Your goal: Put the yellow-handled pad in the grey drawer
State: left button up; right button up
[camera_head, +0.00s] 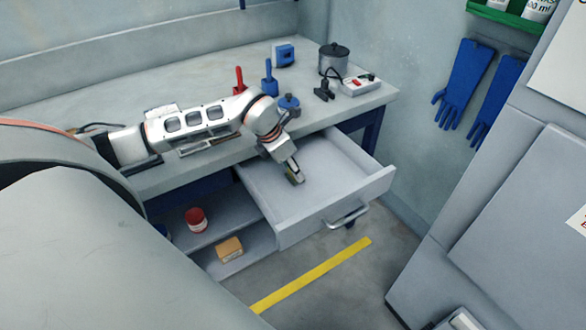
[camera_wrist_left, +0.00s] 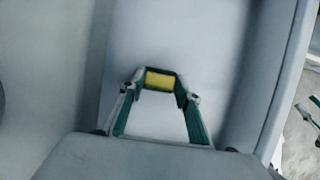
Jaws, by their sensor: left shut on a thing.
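The grey drawer (camera_head: 336,208) is pulled open below the worktop, and its floor looks bare. My left gripper (camera_head: 296,174) reaches down over the open drawer from the worktop side. In the left wrist view, its fingers (camera_wrist_left: 160,82) are shut on the yellow handle (camera_wrist_left: 160,80) of the pad. The rest of the pad is hidden below the handle and fingers. The drawer floor also shows behind the fingers in the wrist view (camera_wrist_left: 205,45). I cannot tell whether the pad touches the drawer floor. My right gripper is not in view.
On the worktop (camera_head: 215,80) stand a red-handled tool (camera_head: 239,82), a blue-handled tool (camera_head: 269,86), a blue block (camera_head: 284,54), a grey pot (camera_head: 333,60) and a switch box (camera_head: 361,84). A red jar (camera_head: 196,219) and a tan block (camera_head: 230,248) sit on shelves beside the drawer.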

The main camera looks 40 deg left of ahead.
pick_arm(q)
jog(key=shift+f, duration=0.15)
jog(key=o, duration=1.1)
jog(key=shift+r, duration=0.3)
jog(key=v, duration=1.1)
jog(key=shift+s+r, duration=0.25)
jog(key=shift+r, duration=0.1)
jog(key=shift+s+f, duration=0.1)
